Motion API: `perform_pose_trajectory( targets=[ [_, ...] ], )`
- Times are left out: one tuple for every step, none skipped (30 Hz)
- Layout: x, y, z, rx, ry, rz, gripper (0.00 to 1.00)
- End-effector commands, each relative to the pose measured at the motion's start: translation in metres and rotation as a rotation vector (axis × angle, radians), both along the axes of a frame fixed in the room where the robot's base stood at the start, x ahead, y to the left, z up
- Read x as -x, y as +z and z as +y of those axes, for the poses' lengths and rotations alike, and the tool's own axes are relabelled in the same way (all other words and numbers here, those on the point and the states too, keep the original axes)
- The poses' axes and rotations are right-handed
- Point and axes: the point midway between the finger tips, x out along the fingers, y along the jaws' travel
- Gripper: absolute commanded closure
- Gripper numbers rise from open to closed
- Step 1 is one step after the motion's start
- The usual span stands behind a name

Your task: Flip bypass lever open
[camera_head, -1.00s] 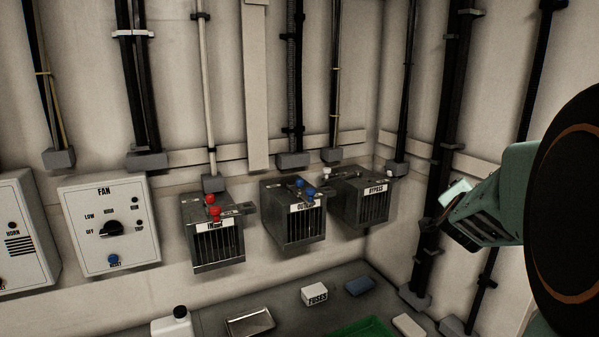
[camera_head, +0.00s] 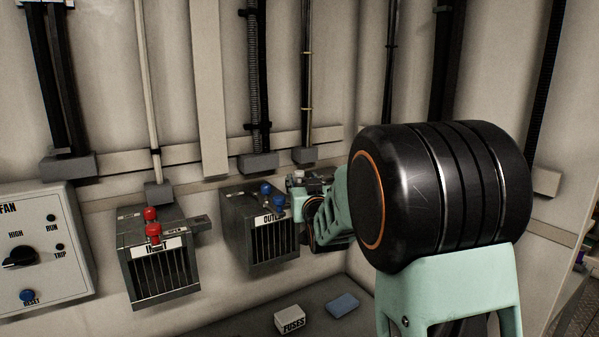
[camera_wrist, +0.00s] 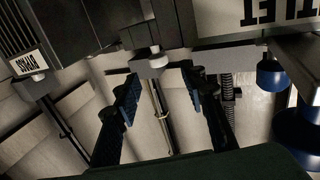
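The bypass box (camera_head: 325,246) is mostly hidden behind my arm in the head view. In the wrist view its label (camera_wrist: 28,63) appears inverted at the left. A white knob of the bypass lever (camera_head: 299,175) shows at the box's top left. In the wrist view a white knob (camera_wrist: 155,52) lies just beyond the gap between my fingers, apart from them. My gripper (camera_wrist: 162,82) is open and empty, with one dark finger on each side of the gap. In the head view its fingertips are largely hidden.
The outlet box (camera_head: 262,240) with blue knobs (camera_head: 271,192) stands close left of my gripper; blue knobs (camera_wrist: 272,76) also show at the wrist view's right. Further left is a box with red knobs (camera_head: 152,225). Wall conduits (camera_head: 308,80) run close above.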

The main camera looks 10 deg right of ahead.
Motion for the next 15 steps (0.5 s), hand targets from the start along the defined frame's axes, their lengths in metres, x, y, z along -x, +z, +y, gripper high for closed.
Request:
perform_pose_trajectory(
  targets=[
    [-0.01, 0.001, 0.0, 0.001, -0.001, 0.0, 0.61],
    [-0.015, 0.001, -0.001, 0.001, -0.001, 0.001, 0.61],
    [-0.022, 0.0, -0.001, 0.0, -0.001, 0.001, 0.61],
    [-0.027, 0.001, -0.001, 0.0, -0.001, 0.001, 0.61],
    [-0.032, 0.0, -0.001, 0.0, -0.002, 0.002, 0.61],
    [-0.038, 0.001, -0.001, -0.001, -0.002, 0.001, 0.61],
    [-0.043, 0.0, -0.001, -0.001, -0.002, 0.001, 0.61],
    [-0.047, 0.001, -0.001, 0.0, -0.002, 0.001, 0.61],
    [-0.052, 0.0, -0.001, 0.0, -0.002, 0.001, 0.61],
    [-0.055, 0.0, -0.001, 0.0, -0.002, 0.001, 0.61],
    [-0.059, 0.001, -0.001, 0.0, -0.002, 0.001, 0.61],
    [-0.062, 0.0, -0.001, 0.0, -0.002, 0.002, 0.61],
    [-0.065, 0.0, -0.001, 0.0, -0.002, 0.002, 0.61],
    [-0.067, 0.0, -0.001, 0.0, -0.002, 0.001, 0.61],
    [-0.069, 0.0, -0.001, -0.001, -0.002, 0.0, 0.61]
  ],
)
